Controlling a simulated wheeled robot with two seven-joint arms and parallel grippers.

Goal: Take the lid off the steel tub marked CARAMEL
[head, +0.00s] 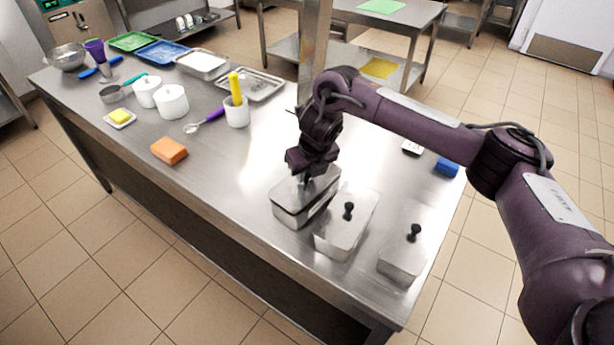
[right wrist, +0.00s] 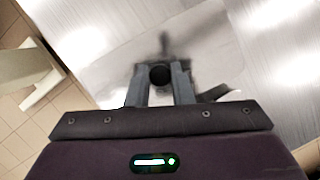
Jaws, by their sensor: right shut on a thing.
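Three lidded steel tubs stand in a row at the near right of the table. My right gripper (head: 307,176) is above the left tub (head: 301,216) and shut on its lid's black knob (right wrist: 160,75). The lid (head: 287,190) looks slightly above the tub's rim, with a dark line between them. The middle tub (head: 339,236) and right tub (head: 402,261) have their lids on, each with a black knob. No marking can be read on any tub, so I cannot tell which says CARAMEL. My left gripper is out of view.
An orange block (head: 169,151) lies left of the tubs. A blue object (head: 447,167) lies at the right edge. The table's front left is clear.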

